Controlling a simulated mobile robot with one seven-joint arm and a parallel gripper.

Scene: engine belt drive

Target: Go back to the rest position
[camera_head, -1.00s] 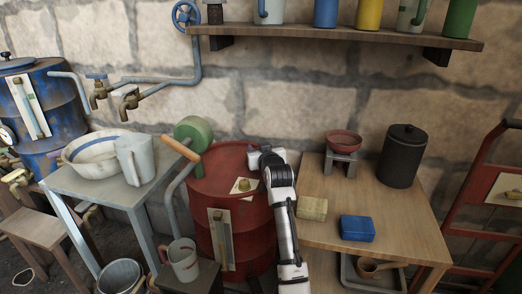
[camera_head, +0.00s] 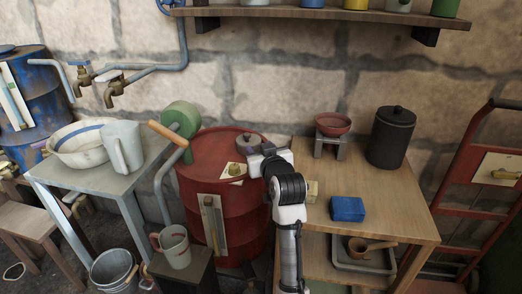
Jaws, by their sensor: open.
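My gripper (camera_head: 254,165) is at the end of my white and black arm, in the middle of the head view. It is over the right side of the red drum (camera_head: 208,150), near the brass cap and its paper label (camera_head: 234,171) on the drum top. I see nothing held in it. A grey round lid or knob (camera_head: 248,141) shows on the drum just behind the gripper. My arm hides part of the drum's right side and part of the table's left edge.
Left are a green-ended hand pump (camera_head: 181,118) and a grey table with a basin (camera_head: 80,145) and jug.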

